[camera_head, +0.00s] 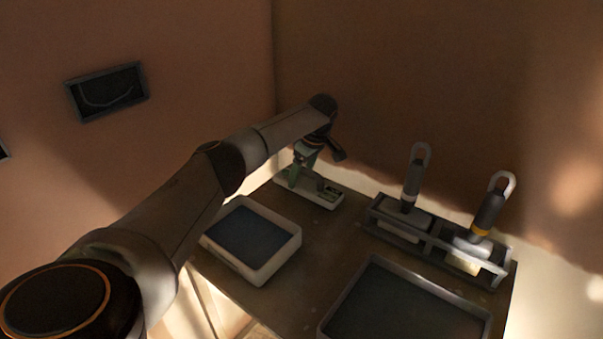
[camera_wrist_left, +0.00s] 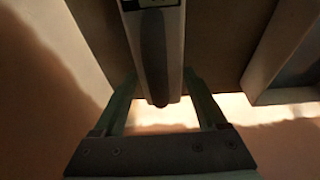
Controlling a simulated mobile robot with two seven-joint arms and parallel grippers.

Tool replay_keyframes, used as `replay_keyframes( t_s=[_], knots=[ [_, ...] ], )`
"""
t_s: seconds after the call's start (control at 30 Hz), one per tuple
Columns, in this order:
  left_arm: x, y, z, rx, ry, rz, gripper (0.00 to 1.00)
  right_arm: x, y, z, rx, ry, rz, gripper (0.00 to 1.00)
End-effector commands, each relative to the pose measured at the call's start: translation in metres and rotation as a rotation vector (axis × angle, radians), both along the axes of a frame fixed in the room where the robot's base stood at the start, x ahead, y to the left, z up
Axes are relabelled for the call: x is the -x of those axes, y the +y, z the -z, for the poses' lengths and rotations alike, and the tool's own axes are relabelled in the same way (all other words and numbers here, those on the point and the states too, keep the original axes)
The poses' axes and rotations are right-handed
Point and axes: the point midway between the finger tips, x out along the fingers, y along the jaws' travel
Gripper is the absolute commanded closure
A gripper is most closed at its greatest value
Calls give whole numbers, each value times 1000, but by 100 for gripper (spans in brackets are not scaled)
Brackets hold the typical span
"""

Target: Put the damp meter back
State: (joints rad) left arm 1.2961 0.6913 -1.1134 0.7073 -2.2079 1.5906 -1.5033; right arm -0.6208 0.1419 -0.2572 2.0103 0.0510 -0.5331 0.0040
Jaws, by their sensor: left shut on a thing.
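My left gripper (camera_head: 303,165) points down at the far corner of the table, over a small pale tray (camera_head: 336,203). In the left wrist view its green fingers (camera_wrist_left: 160,78) are shut on a long pale body with a dark middle strip, a rounded dark end and a small display at the top, which I take for the damp meter (camera_wrist_left: 172,45). In the head view the meter is hard to make out between the fingers. I cannot tell whether it touches the tray. My right gripper does not show.
A pale tray with a dark blue inside (camera_head: 293,245) stands nearer on the left. A dark rack (camera_head: 437,240) with two handled tools, one grey (camera_head: 412,180) and one with a yellow band (camera_head: 487,215), stands right. A larger dark tray (camera_head: 350,290) is in front. Walls stand close behind.

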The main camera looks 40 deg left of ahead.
Motion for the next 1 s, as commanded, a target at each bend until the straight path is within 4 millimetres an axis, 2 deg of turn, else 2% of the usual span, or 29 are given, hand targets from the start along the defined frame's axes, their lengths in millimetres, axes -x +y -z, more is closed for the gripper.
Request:
replay_keyframes(
  t_s=[0.43, 0.47, 0.7, 1.0],
  knots=[
    [0, 0, 4, 0, -2, 0, 86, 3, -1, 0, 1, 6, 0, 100],
    [0, 0, 4, 0, -2, 0, 24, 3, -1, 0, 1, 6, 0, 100],
    [0, 0, 4, 0, -1, 0, 0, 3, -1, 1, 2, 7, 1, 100],
    [0, 0, 5, 0, 1, 0, 0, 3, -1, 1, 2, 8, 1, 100]
  ],
)
